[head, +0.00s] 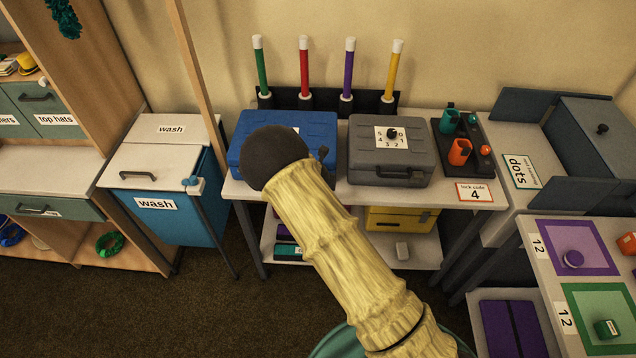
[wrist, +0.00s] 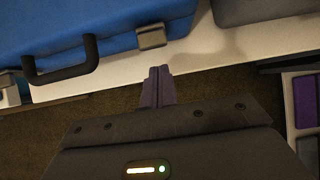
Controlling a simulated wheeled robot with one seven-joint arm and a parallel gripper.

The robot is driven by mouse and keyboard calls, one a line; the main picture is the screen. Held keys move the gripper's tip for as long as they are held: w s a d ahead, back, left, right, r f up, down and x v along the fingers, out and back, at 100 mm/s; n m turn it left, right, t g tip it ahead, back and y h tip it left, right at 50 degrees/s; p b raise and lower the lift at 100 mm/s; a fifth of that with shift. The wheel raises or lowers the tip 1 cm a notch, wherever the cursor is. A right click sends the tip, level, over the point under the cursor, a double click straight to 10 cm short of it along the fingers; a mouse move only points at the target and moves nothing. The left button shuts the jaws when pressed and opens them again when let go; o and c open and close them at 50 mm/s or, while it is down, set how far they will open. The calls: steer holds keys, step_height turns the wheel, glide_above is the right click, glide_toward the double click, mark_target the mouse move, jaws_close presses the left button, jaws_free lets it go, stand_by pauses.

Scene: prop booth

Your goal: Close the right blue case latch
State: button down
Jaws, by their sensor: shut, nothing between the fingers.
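The blue case (head: 309,121) stands on the white shelf table, partly hidden by my arm in the head view. In the wrist view its blue body (wrist: 120,20) fills the top left, with a dark handle (wrist: 88,62) on its front. The right latch (wrist: 151,37) is a small grey metal piece at the front edge, right of the handle. A dark piece there also shows in the head view (head: 323,153); how far it stands out is unclear. My gripper (wrist: 160,70) is shut and empty, its fingertips just in front of and below the right latch, apart from it.
A grey case (head: 378,165) with a number dial stands close on the right of the blue case. The table edge (wrist: 215,55) runs below the latch. Colored sticks (head: 304,62) stand in a rack behind. A blue wash bin (head: 168,225) stands at left.

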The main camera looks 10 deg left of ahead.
steer(key=shift+r, duration=0.15)
steer(key=shift+r+p, duration=0.5)
steer(key=shift+r, duration=0.15)
steer(key=shift+w+d, duration=0.1)
steer(key=shift+w, duration=0.05)
steer(key=shift+f, duration=0.1)
steer(key=b+v, duration=0.3)
steer(key=v, duration=0.8)
steer(key=shift+d+r, duration=0.15)
steer(key=shift+r, duration=0.25)
